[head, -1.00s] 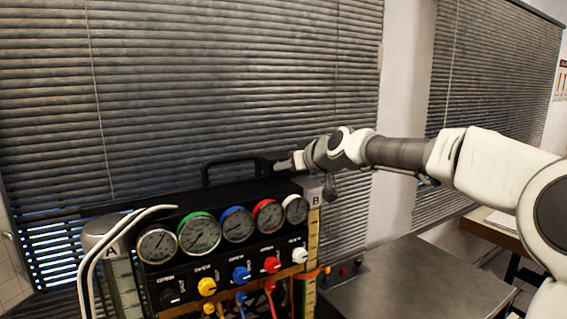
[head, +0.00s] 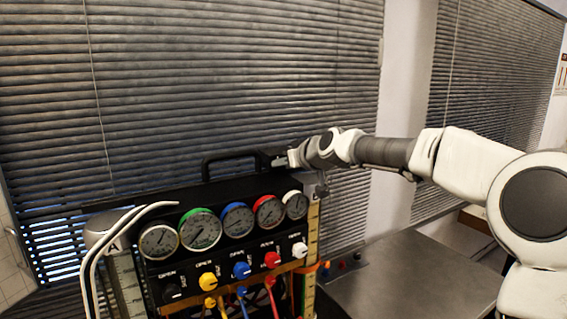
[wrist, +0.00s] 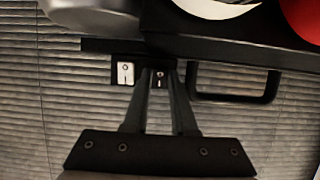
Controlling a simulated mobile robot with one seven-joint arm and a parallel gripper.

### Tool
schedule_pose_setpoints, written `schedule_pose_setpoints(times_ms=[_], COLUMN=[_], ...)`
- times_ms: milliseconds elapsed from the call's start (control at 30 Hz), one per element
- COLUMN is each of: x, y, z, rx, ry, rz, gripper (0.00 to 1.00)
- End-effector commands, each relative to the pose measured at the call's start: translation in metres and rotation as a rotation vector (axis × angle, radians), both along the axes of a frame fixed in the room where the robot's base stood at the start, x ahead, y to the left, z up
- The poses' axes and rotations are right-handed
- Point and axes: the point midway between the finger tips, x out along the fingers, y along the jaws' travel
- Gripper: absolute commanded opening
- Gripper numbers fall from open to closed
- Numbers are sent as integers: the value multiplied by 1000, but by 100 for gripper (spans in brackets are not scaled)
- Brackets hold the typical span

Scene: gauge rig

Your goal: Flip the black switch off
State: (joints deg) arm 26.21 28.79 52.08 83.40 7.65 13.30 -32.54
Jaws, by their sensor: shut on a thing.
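The black switch (wrist: 160,79) shows in the wrist view as a small dark plate with a light toggle mark, on the edge of the black gauge panel. My gripper (wrist: 160,72) has its two fingers on either side of it, close together and shut on it. A similar white switch plate (wrist: 125,73) sits just left of the fingers. In the head view my gripper (head: 278,161) is at the top back right of the gauge rig (head: 232,189), by the end of the handle. The black switch cannot be made out there.
A black carrying handle (head: 232,157) rises from the rig's top, close to my gripper. Several round gauges (head: 237,223) and coloured knobs (head: 241,270) face front. Window blinds (head: 240,70) stand behind. A metal table (head: 410,275) at right has bare room.

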Motion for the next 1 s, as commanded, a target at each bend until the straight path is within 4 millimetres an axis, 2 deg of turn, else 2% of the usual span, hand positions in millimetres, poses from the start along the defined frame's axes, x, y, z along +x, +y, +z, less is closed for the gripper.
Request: schedule_pose_setpoints(times_ms=[1000], x=[0], y=[-1], z=[-11], rx=[95], ry=[-143], rz=[-1], gripper=[0])
